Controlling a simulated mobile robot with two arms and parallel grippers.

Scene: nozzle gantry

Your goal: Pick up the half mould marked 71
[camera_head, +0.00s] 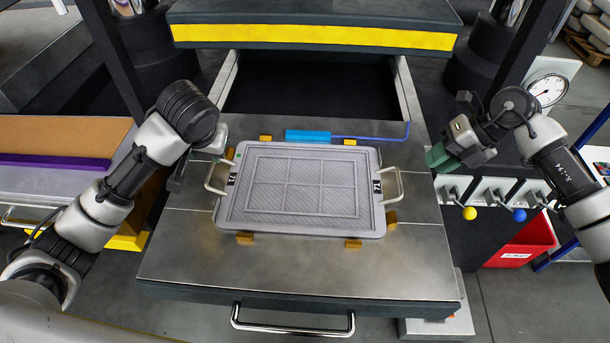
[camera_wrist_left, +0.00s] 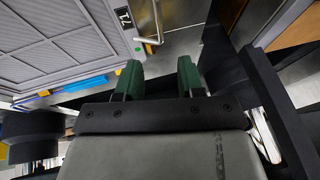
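The half mould marked 71 (camera_head: 302,188) is a grey rectangular plate with a ribbed, panelled face. It lies flat on the metal table, with a black 71 label at each end. It has a left bar handle (camera_head: 211,178) and a right bar handle (camera_head: 394,186). My left gripper (camera_wrist_left: 159,72) is open, its green fingers apart with nothing between them; in the head view its wrist is close to the left handle and hides the fingers. The mould also shows in the left wrist view (camera_wrist_left: 60,40). My right gripper (camera_head: 438,156) is beyond the right handle, apart from it; its finger gap is unclear.
Orange blocks (camera_head: 353,244) sit around the mould. A blue bar with a hose (camera_head: 308,136) lies behind it. A yellow-striped beam (camera_head: 315,38) spans the back. A dial gauge (camera_head: 548,90) and valves with coloured knobs (camera_head: 469,213) stand at right. The table's front is clear.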

